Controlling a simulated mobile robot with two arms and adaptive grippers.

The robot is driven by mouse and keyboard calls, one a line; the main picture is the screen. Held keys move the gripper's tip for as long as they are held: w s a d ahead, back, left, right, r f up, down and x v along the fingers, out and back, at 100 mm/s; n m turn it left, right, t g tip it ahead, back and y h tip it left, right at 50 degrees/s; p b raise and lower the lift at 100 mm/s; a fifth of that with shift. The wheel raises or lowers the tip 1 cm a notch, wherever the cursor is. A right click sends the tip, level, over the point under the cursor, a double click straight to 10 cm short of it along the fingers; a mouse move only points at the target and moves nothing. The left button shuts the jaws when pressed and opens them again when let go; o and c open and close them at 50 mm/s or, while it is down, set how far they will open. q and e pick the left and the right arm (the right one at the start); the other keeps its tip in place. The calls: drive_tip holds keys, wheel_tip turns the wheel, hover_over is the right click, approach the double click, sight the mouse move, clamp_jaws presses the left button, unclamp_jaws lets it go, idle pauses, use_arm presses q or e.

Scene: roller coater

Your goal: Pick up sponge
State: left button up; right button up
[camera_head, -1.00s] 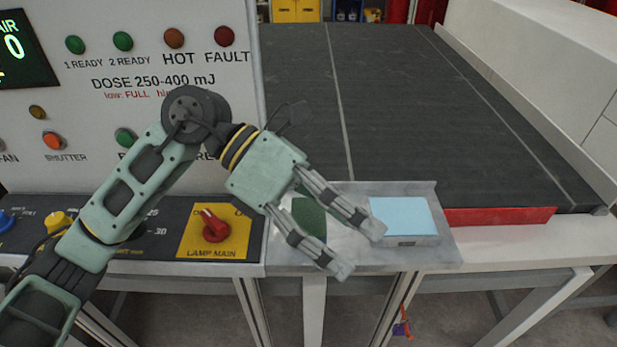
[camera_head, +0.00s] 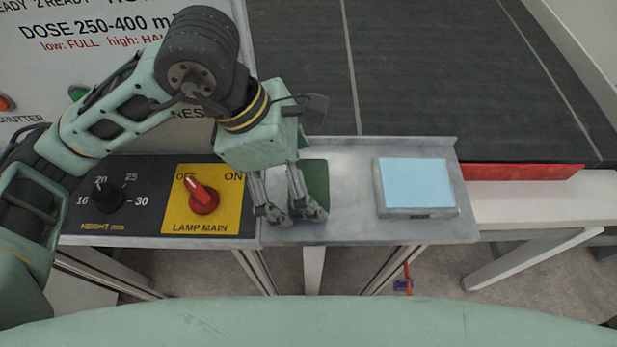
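A dark green pad (camera_head: 317,178), which looks like the sponge, lies on the grey metal shelf (camera_head: 345,225) beside the control panel. My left gripper (camera_head: 292,215) points down over the left part of the shelf. Its two fingers are apart, with a narrow gap at the tips. The right finger covers the left and near part of the green pad. I cannot tell whether the fingers touch it, and I see nothing gripped. My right gripper is not in view.
A grey block with a light blue top (camera_head: 415,183) sits on the shelf's right part, with bare metal between it and the pad. The red LAMP MAIN knob (camera_head: 203,196) is left of my gripper. The dark conveyor belt (camera_head: 420,80) lies behind, with a red strip (camera_head: 520,172) at its edge.

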use_arm(q)
drive_tip(key=shift+d+f, duration=0.3)
drive_tip(key=shift+f, duration=0.3)
drive_tip(key=c, duration=0.8)
drive_tip(key=shift+r, duration=0.1)
